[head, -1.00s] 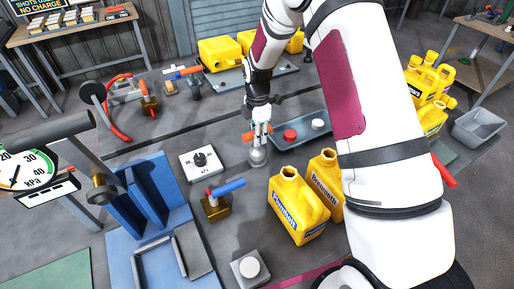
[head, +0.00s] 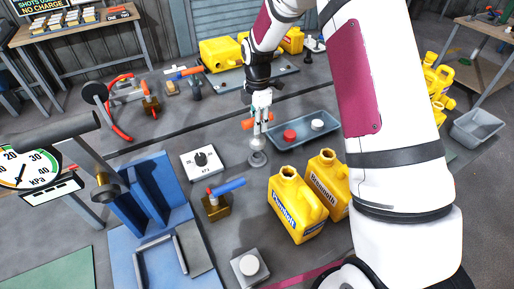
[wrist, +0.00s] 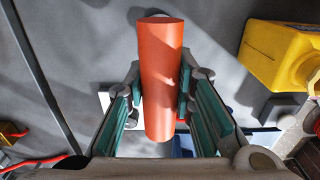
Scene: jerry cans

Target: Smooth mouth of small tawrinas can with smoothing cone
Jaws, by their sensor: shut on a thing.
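I cannot read the name tawrinas on any can.
A blue-grey tray (head: 303,134) with red and white caps lies right of my gripper. A white plate with a black knob (head: 201,162) and a brass valve with a blue handle (head: 216,204) stand left. Blue fixture (head: 145,205) and pressure gauge (head: 25,168) are further left.

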